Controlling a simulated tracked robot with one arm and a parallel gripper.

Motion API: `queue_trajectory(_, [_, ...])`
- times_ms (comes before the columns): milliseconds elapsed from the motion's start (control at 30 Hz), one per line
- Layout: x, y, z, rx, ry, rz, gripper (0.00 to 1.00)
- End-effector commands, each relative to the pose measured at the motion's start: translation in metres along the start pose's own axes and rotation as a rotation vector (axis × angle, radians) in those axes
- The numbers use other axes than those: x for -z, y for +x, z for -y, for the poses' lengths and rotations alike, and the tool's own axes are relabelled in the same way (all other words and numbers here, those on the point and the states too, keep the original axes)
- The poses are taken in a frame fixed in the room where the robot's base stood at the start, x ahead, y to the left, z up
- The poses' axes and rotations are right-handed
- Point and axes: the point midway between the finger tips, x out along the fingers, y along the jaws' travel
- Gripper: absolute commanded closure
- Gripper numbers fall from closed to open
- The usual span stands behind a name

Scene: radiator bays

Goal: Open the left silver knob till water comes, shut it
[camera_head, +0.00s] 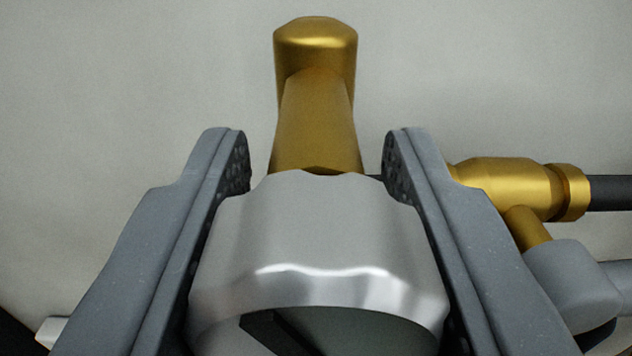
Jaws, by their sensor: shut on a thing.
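A silver knob (318,240) with a fluted rim fills the lower middle of the head view. My gripper (318,165) has one grey finger on each side of it, with dark dimpled pads facing inward. The gripper is shut on the knob. A brass fitting (316,120) with a rounded top rises behind the knob. The near end of the knob is cut off by the bottom edge. No water shows in this view.
To the right, a brass connector (510,185) joins a dark pipe (610,192) running to the right edge. A grey rounded part (575,285) sits below it, close to the right finger. A plain pale wall (130,80) lies behind.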

Motion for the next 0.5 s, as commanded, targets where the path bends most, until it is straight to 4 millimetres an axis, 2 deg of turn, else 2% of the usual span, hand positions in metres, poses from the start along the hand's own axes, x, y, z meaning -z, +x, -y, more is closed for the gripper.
queue_trajectory(267, [0.0008, -0.0008, -0.0019, 0.003, -0.057, -0.002, 0.89])
queue_trajectory(500, [0.0008, -0.0005, -0.0025, 0.003, -0.215, -0.001, 0.89])
